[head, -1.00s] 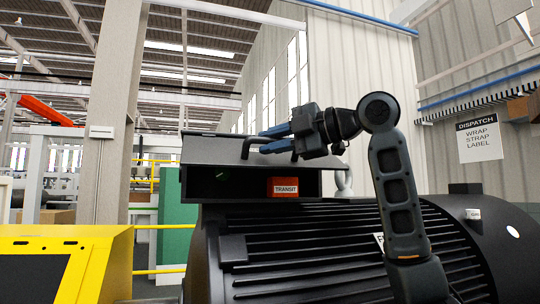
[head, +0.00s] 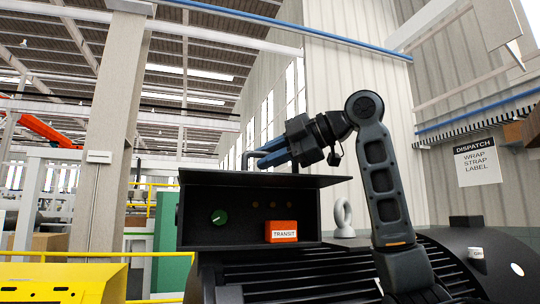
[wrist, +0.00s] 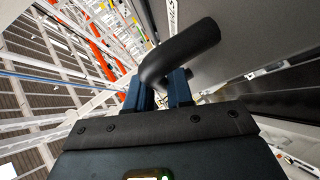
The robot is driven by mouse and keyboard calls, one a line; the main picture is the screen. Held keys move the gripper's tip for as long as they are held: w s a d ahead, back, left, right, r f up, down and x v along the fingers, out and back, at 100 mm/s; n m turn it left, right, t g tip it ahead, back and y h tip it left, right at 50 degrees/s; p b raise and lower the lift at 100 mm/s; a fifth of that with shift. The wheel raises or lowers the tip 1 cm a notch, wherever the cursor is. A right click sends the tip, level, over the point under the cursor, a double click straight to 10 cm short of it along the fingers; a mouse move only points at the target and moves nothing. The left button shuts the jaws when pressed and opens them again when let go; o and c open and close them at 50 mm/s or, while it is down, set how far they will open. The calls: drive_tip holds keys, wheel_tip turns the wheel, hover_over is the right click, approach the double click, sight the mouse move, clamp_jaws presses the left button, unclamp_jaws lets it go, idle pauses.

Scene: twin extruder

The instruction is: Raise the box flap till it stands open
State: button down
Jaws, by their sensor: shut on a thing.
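The dark box (head: 190,225) sits on top of the black motor. Its flap (head: 320,181) sticks out roughly level above the open front. Part of the handle is hidden by the fingers.
The ribbed black motor (head: 320,272) fills the lower right, with a grey lifting eye (head: 342,217) right of the box. A yellow cabinet (head: 60,283) is at lower left. A DISPATCH sign (head: 476,160) hangs on the right wall. The space above the flap looks clear.

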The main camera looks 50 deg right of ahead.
idle(0.4)
drive_tip(key=c, duration=1.1)
unclamp_jaws()
drive_tip(key=b+v, duration=0.2)
drive_tip(key=v, duration=0.5)
drive_tip(key=shift+s+d+r, duration=0.15)
drive_tip(key=shift+s+r, duration=0.05)
drive_tip(key=shift+s, duration=0.05)
